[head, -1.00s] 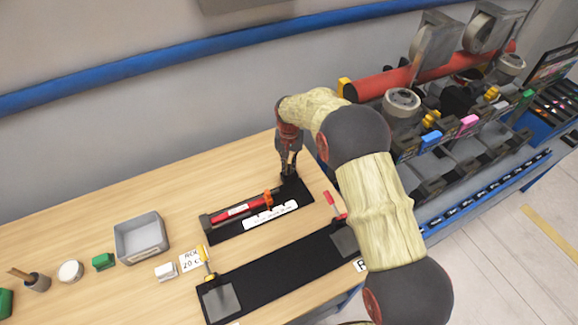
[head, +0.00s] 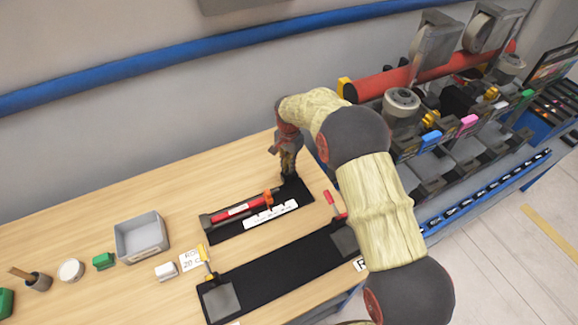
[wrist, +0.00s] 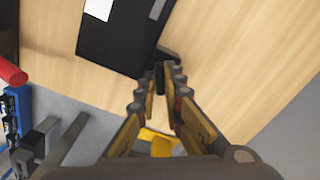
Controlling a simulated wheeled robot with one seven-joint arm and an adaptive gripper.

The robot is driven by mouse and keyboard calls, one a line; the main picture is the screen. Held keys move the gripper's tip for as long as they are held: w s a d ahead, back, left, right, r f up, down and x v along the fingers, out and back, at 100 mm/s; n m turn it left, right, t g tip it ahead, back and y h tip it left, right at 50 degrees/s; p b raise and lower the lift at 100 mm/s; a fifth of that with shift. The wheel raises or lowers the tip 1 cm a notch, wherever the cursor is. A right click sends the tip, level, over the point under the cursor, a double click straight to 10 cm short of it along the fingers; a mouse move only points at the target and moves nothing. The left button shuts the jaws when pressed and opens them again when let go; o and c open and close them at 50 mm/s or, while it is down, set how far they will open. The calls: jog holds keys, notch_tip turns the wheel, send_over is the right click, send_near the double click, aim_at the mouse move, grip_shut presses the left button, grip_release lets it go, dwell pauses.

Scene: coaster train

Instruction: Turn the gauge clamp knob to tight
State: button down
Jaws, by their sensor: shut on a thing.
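The gauge (head: 238,210) is a red bar with a dark end block at the left and an orange piece near its right end. It lies on a black base (head: 225,236) with a white marked strip. My gripper (head: 289,174) points down at the right end of this base. In the wrist view my gripper (wrist: 160,88) has its fingers closed around a small dark knob (wrist: 159,76) at the edge of the black base. The fingers hide much of the knob, so its setting cannot be read.
A longer black board (head: 275,268) with grey pads lies in front, with a yellow-handled clamp (head: 207,262) and a red-handled clamp (head: 334,204). A grey bin (head: 140,238) stands to the left. A machine with coloured tabs (head: 430,140) stands at the right.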

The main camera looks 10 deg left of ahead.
jog(key=shift+w+r, duration=0.1)
jog(key=c, duration=1.9)
grip_release()
notch_tip(320, 180, up, 12)
jog(key=shift+f, duration=0.1)
